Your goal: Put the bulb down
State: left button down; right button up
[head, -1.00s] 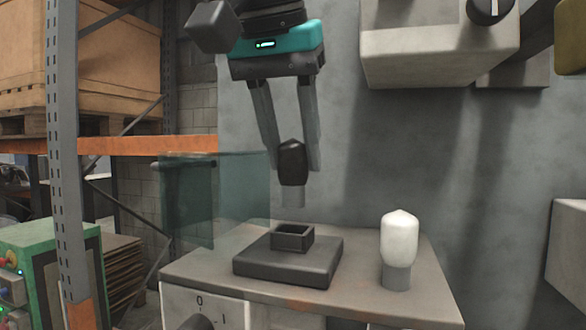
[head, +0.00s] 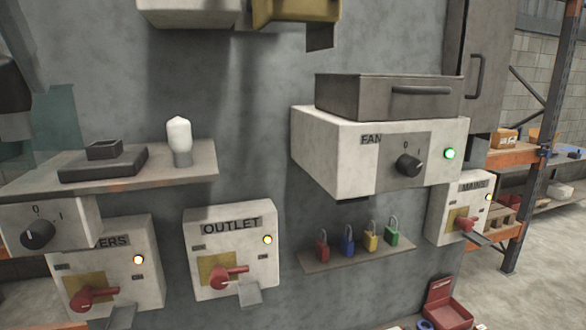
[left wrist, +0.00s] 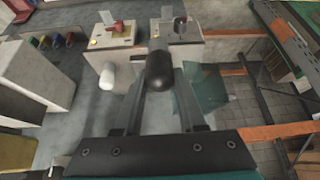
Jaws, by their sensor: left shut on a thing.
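A dark, almost black bulb (left wrist: 160,70) is between the fingers of my left gripper (left wrist: 162,82) in the left wrist view. In the head view, part of this bulb (head: 12,85) shows at the left edge, apart from the shelf; the rest is cut off. A white bulb (head: 179,133) stands upright on its grey base on the grey shelf (head: 203,165). It also shows in the left wrist view (left wrist: 108,73). Left of it on the shelf is a dark block (head: 128,165) with an empty-looking square socket (head: 105,150). My right gripper is not in view.
A see-through greenish panel (head: 55,120) stands at the shelf's left. Switch boxes, including OUTLET (head: 230,245) and FAN (head: 340,150), stick out of the wall. Coloured padlocks (head: 370,238) stand on a small ledge. Bare shelf shows in front of and right of the white bulb.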

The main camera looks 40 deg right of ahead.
pick_arm(q)
jog(key=f, duration=0.1)
jog(key=a+f, duration=0.1)
jog(key=f, duration=0.1)
jog(key=shift+w+a+f, duration=0.15)
jog(key=shift+w+a, duration=0.05)
jog(key=a+f, duration=0.3)
jog(key=f, duration=0.8)
jog(key=w+a+f+n, duration=0.1)
jog(key=a+f, duration=0.2)
jog(key=f, duration=0.9)
jog(key=a+f+n+y, duration=0.1)
jog(key=a+f, duration=0.3)
jog(key=f, duration=0.8)
jog(key=shift+w, duration=0.2)
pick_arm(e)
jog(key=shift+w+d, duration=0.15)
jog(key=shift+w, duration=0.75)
